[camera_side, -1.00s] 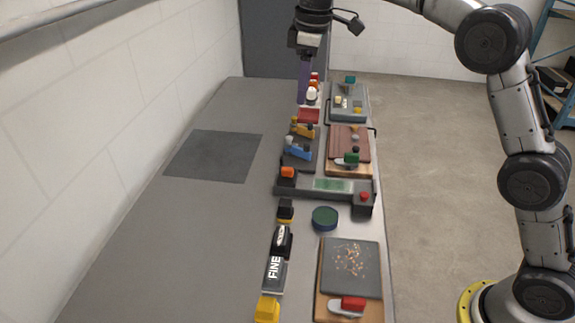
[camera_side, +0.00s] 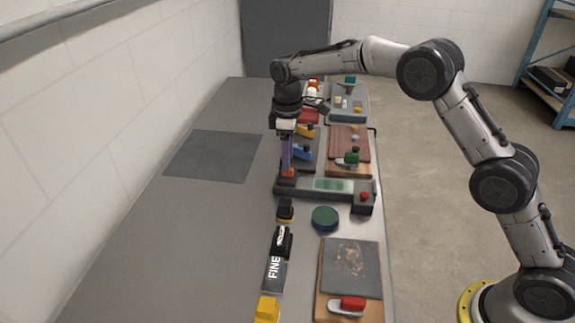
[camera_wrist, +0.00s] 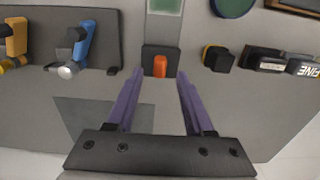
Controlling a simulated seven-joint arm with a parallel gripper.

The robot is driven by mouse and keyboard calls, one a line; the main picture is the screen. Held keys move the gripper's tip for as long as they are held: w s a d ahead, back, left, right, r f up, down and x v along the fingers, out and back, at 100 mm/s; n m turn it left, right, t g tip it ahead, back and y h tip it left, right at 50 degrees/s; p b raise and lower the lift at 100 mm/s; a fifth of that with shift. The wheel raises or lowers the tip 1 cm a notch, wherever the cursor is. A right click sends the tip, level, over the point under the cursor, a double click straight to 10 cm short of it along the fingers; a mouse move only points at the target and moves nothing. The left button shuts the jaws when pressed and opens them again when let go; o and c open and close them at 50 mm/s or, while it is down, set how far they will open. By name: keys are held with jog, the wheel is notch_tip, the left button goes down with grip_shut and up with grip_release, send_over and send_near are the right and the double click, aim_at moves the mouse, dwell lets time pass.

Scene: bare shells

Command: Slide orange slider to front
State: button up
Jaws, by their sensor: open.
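The orange slider (camera_side: 288,173) sits at the left end of a grey panel (camera_side: 308,192) in the side view, just below my gripper (camera_side: 287,165). In the wrist view the orange slider (camera_wrist: 160,66) stands upright on a dark block (camera_wrist: 150,52). My gripper (camera_wrist: 155,82) is open there, its two purple fingers spread to either side of the slider's line. The slider shows a little beyond the fingertips, so I cannot tell whether they touch it.
A blue-handled lever (camera_side: 303,153) stands close behind. A black and yellow item (camera_side: 285,210) and a round green-topped tin (camera_side: 325,218) lie nearer.

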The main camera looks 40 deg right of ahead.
jog(key=shift+f, duration=1.6)
grip_shut()
jog(key=shift+r, duration=0.1)
